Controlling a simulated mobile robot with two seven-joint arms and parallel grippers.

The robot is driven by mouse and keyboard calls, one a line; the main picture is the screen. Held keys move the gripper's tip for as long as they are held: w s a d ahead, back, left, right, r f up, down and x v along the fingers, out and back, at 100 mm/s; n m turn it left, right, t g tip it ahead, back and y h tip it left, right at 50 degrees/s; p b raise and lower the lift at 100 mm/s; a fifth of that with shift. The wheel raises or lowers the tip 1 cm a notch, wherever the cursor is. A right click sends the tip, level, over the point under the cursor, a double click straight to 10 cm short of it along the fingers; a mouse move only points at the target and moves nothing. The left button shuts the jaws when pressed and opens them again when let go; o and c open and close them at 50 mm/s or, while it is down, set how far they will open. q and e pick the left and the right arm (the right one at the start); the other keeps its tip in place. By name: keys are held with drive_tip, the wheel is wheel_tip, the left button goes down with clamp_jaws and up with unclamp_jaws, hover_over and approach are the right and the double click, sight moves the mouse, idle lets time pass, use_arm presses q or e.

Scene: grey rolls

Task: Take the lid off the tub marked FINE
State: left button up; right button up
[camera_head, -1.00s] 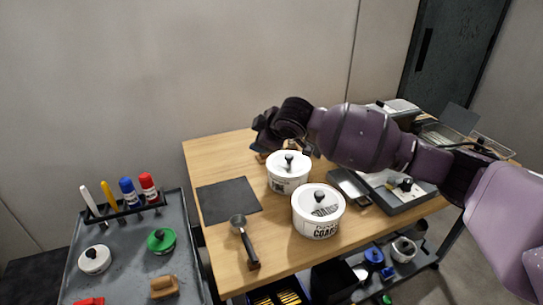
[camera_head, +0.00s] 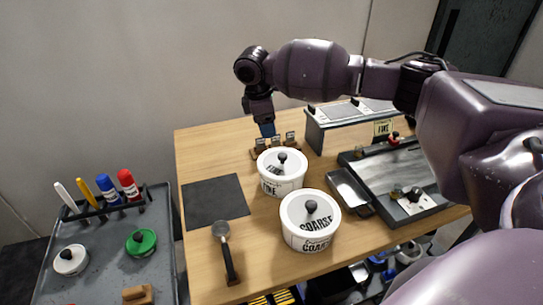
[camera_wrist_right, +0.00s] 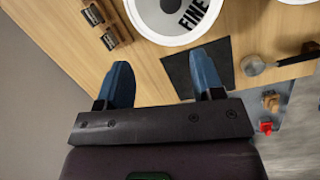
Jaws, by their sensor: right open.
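The tub marked FINE (camera_head: 281,183) stands on the wooden table, with its white lid (camera_head: 283,163) on top and a black knob (camera_head: 283,156) in the lid's middle. In the right wrist view the lid (camera_wrist_right: 150,22) is cut off by the top edge, with FINE readable. My right gripper (camera_head: 268,131) hangs behind the tub, fingers down, apart from the lid. In the right wrist view its blue fingers (camera_wrist_right: 162,78) are spread wide with nothing between them. My left gripper does not show.
The tub marked COARSE (camera_head: 310,228), also lidded, stands close in front. A dark mat (camera_head: 215,201) and a scoop (camera_head: 226,255) lie to the left. A small wooden rack (camera_head: 264,151) is behind the tub. A metal pan (camera_head: 349,190) and a grey tray (camera_head: 372,168) are to the right.

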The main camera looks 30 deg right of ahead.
sight(283, 155)
drive_tip(key=shift+n+g, duration=0.3)
drive_tip(key=shift+g, duration=0.3)
drive_tip(key=x, duration=0.3)
drive_tip(key=s+b+x, duration=0.1)
drive_tip(key=x, duration=0.3)
drive_tip(key=d+x, duration=0.1)
drive_tip(key=x, duration=0.3)
drive_tip(key=shift+s+r+b, duration=0.2)
drive_tip(key=shift+r+b, duration=0.05)
drive_tip(key=shift+b, duration=0.15)
drive_tip(key=shift+r+h, duration=0.1)
drive_tip(key=shift+h, duration=0.2)
drive_tip(key=c, duration=1)
